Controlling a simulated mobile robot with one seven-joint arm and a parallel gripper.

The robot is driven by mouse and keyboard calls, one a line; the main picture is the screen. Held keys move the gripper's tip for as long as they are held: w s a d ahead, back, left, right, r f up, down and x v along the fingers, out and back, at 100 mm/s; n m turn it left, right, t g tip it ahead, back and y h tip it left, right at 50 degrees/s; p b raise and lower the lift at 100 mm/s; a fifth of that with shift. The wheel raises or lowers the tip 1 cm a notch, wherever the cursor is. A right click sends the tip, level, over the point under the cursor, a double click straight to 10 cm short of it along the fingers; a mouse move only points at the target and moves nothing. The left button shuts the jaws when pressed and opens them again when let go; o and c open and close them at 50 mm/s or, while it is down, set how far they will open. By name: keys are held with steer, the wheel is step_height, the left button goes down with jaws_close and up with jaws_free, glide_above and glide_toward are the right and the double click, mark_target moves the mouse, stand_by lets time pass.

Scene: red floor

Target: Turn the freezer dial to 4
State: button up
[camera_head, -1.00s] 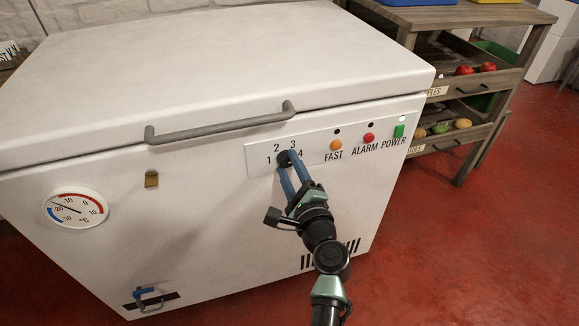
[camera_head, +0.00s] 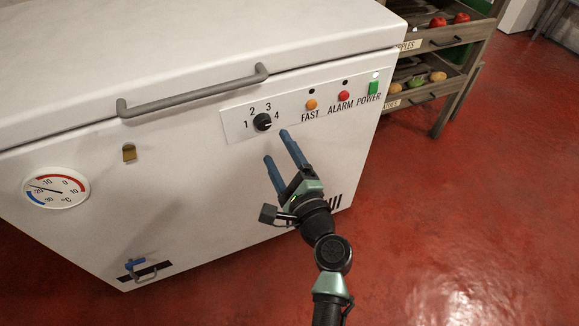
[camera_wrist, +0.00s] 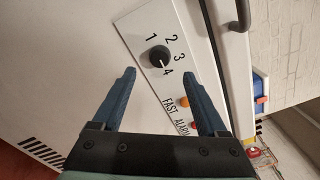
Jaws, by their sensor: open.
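The orange FAST light (camera_head: 311,104), red ALARM light (camera_head: 343,96) and green POWER switch (camera_head: 374,87) sit right of the dial. A grey lid handle (camera_head: 195,95) juts out above. Wooden shelves (camera_head: 455,75) with produce stand at the right. Red floor (camera_head: 450,230) is clear there.

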steer(key=v, duration=0.6)
steer(key=shift+a, duration=0.1)
steer(key=shift+w+r, duration=0.1)
steer(key=shift+w, duration=0.05)
steer(key=w+a+r+n+t, duration=0.15)
steer(key=r+n, duration=0.55)
steer(key=r, duration=0.8)
steer(key=w+a+r+n+t, duration=0.1)
steer(key=a+r+n+t, duration=0.15)
steer(key=r+n, duration=0.85)
steer(key=s+r+n+t+h+p, duration=0.15)
steer(key=s+r, duration=0.35)
steer(key=r, duration=0.5)
steer(key=s+r+t+h+p, duration=0.1)
steer(key=s+r+t+h, duration=0.15)
steer(key=s+r, duration=0.45)
steer(key=s+r+n+t+h+p, duration=0.1)
steer(key=s+r+t+h, duration=0.1)
steer(key=r, duration=1)
step_height(320, 180, up, 29)
steer(key=p, duration=3)
steer(key=shift+r, duration=0.2)
steer(key=shift+d, duration=0.1)
